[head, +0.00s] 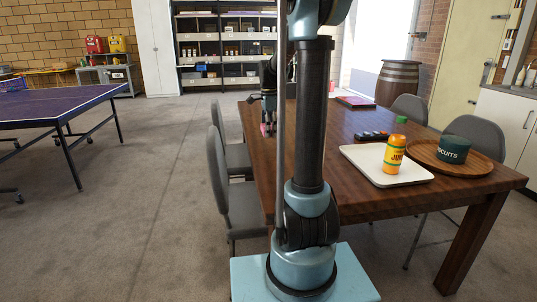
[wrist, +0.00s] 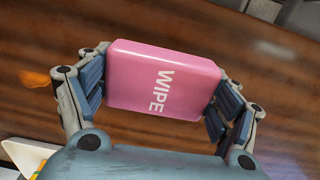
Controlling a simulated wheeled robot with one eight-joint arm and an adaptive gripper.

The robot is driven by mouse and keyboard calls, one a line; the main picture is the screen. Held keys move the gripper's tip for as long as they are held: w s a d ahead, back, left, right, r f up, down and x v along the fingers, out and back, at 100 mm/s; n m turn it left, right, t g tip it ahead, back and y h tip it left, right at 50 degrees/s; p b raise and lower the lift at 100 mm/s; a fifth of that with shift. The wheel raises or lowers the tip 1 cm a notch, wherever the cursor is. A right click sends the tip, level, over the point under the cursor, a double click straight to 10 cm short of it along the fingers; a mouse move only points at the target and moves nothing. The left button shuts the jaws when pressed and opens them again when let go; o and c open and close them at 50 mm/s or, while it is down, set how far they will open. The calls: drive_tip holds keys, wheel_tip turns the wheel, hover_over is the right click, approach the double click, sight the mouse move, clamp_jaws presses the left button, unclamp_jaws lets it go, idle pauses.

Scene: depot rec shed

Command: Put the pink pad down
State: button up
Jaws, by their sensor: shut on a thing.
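The pink pad (wrist: 164,78), lettered WIPE, sits between the two fingers of my gripper (wrist: 160,92) in the wrist view. The fingers press on its left and right ends. Wood grain of the table shows beneath it; I cannot tell from this view whether the pad touches the wood. In the head view a small pink part of the pad (head: 264,129) shows below my gripper (head: 267,120), near the left edge of the brown table (head: 342,203). My arm hides part of the table there.
On the table are a cream tray (head: 362,165) with an orange can (head: 394,155), a round wooden tray (head: 484,168) with a green biscuit tin (head: 453,150), a dark block with coloured spots (head: 371,136) and a green block (head: 401,120). Grey chairs (head: 220,175) stand along the left side.

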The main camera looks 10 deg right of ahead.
sight(269, 153)
drive_tip(key=shift+f, duration=4.6)
drive_tip(key=o, duration=1.3)
drive_tip(key=shift+f, duration=0.15)
drive_tip(key=shift+o, duration=0.2)
wheel_tip(269, 153, up, 12)
drive_tip(key=shift+r, duration=0.2)
drive_tip(key=shift+s, duration=0.15)
